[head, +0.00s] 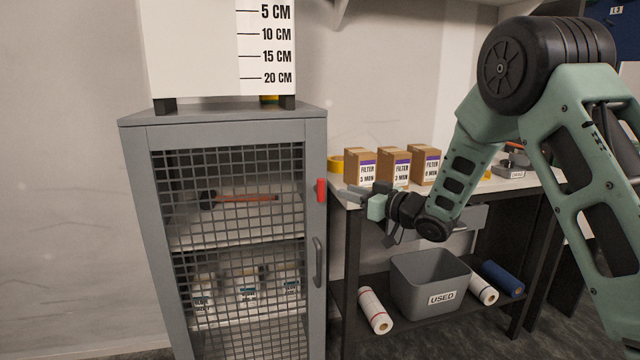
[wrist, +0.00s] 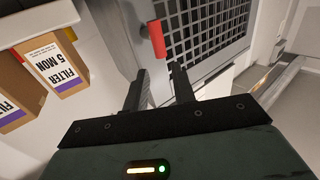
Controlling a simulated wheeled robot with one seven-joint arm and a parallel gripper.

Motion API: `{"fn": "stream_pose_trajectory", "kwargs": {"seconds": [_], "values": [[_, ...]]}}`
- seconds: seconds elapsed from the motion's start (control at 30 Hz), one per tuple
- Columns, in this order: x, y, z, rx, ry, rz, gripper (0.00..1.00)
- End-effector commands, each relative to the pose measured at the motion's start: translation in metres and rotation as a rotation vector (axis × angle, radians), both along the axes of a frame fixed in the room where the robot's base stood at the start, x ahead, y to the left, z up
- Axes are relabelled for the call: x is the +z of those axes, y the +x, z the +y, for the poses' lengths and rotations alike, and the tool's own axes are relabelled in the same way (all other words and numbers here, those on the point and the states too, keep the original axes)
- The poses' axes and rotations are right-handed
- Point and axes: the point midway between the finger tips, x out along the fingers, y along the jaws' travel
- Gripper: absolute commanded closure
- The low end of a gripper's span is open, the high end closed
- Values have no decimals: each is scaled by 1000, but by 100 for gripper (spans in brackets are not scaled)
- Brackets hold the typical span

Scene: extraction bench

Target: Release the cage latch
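The grey metal cage (head: 138,215) stands left of centre in the head view, with a mesh door that is shut. Its red latch (head: 321,190) sits upright at the door's right edge, above the dark door handle (head: 318,262). In the wrist view the red latch (wrist: 157,38) lies just beyond the fingertips. My gripper (head: 352,196) is right of the latch in the head view, pointing left toward it. In the wrist view my gripper (wrist: 158,72) has its two fingers apart with nothing between them. A gap shows between the fingers and the latch.
A bench right of the cage holds several filter boxes (head: 361,168) close behind my gripper; they also show at left in the wrist view (wrist: 62,68). Below are a grey bin labelled USED (head: 428,282) and rolls (head: 375,310). A white unit (head: 190,50) stands on the cage.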

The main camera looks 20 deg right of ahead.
Motion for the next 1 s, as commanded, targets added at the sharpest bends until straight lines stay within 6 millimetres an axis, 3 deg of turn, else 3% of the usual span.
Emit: {"fn": "stream_pose_trajectory", "kwargs": {"seconds": [0.3, 0.5, 0.93, 1.0], "values": [[0, 54, 37, 2, -1, -1, 74], [1, 77, 52, 1, 0, -1, 74], [0, 85, 57, -1, 0, 0, 74], [0, 85, 57, -1, 0, 0, 91]]}}
